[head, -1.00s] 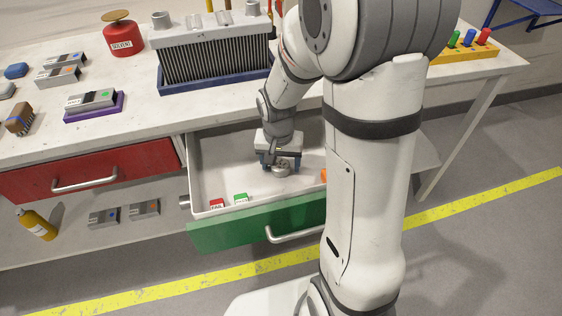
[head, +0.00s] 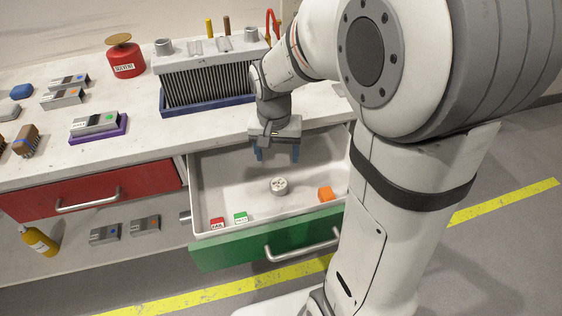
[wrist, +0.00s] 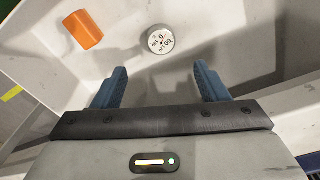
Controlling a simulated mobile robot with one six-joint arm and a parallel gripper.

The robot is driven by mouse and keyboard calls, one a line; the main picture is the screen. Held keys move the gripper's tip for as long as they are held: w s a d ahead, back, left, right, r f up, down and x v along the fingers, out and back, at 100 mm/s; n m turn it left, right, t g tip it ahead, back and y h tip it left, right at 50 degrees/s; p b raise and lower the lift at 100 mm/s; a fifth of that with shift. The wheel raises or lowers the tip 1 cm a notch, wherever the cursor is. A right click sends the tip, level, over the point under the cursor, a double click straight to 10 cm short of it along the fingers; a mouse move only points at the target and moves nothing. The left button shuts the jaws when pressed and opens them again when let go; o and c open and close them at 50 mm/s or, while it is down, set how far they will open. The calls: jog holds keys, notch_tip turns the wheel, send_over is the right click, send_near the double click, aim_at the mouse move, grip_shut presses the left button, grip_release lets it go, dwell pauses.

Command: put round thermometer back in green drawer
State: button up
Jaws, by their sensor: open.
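The round thermometer (head: 279,186) is a small grey-white disc with a dial face. It lies on the floor of the open green drawer (head: 270,246), near the middle. In the wrist view the thermometer (wrist: 160,40) shows its dial up, beyond the fingertips and apart from them. My gripper (head: 275,158) is open and empty, above the rear part of the drawer. In the wrist view its two blue fingers (wrist: 162,75) stand wide apart with nothing between them.
The drawer also holds an orange block (head: 325,194), a red tag (head: 218,224) and a green tag (head: 240,217). A closed red drawer (head: 90,190) is to the left. On the bench stand a finned block (head: 212,82) and a red solvent can (head: 126,62).

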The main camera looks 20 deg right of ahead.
jog(key=s+r+n, duration=0.1)
jog(key=s, duration=0.3)
jog(key=s+r+n, duration=0.1)
jog(key=s+n, duration=0.1)
jog(key=s, duration=0.2)
jog(key=s+d+r+n+t, duration=0.1)
jog(key=s, duration=0.4)
jog(key=shift+s+r+y, duration=0.1)
jog(key=shift+r+y, duration=0.2)
